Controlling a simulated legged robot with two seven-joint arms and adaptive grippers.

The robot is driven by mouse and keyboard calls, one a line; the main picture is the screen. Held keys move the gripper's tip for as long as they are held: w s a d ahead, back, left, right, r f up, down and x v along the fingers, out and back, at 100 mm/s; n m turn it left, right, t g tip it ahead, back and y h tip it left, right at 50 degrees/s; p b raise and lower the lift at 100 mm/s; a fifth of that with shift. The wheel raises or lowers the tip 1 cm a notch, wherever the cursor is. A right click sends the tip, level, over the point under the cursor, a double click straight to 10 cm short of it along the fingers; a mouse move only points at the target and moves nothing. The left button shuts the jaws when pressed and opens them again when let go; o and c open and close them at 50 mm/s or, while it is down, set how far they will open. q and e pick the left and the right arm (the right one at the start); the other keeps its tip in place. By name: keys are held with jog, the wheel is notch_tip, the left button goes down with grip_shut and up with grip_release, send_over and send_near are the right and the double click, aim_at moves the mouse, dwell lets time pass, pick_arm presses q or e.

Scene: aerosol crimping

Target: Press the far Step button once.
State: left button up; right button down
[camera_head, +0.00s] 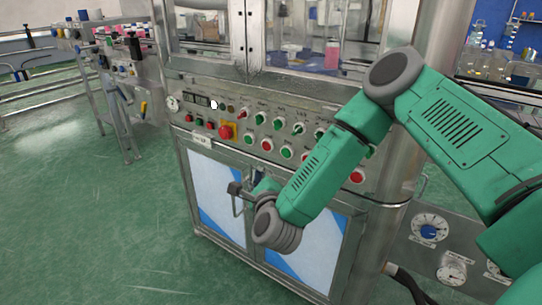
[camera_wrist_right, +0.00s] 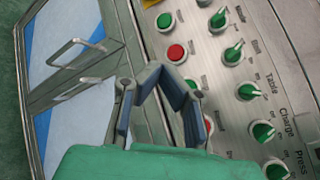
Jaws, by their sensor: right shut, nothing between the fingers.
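The control panel (camera_head: 270,125) carries a lower row of round push buttons, among them a green one (camera_head: 248,138), a red one (camera_head: 267,144) and another green one (camera_head: 287,152). The right wrist view shows a green button (camera_wrist_right: 165,20), a red button (camera_wrist_right: 177,52) and a lower green button (camera_wrist_right: 193,85), partly behind a finger. I cannot read which is labelled Step. My right gripper (camera_head: 240,190) is shut and empty, in front of the cabinet below the panel, apart from the buttons; its fingers (camera_wrist_right: 155,72) show in the right wrist view. My left gripper is out of view.
A red mushroom button on a yellow plate (camera_head: 226,131) sits left of the row. Green knobs (camera_wrist_right: 233,52) line the panel beside the buttons. Cabinet doors with a bar handle (camera_wrist_right: 75,50) lie below. My right arm hides the panel's right part.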

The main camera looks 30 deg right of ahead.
aim_at(286, 153)
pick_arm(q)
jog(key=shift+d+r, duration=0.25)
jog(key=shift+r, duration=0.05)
pick_arm(e)
jog(key=w+d, duration=0.1)
jog(key=d, duration=0.1)
jog(key=w+d, duration=0.1)
jog(key=d, duration=0.2)
jog(key=w+d, duration=0.1)
jog(key=d, duration=0.2)
jog(key=shift+w+d+f, duration=0.1)
jog(key=shift+w+d, duration=0.05)
jog(key=shift+w, duration=0.05)
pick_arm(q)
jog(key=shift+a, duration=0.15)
pick_arm(e)
jog(key=shift+d, duration=0.1)
dwell(0.7)
dwell(0.4)
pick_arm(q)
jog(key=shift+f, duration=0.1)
pick_arm(e)
jog(key=shift+w+d, duration=0.1)
jog(key=shift+d, duration=0.2)
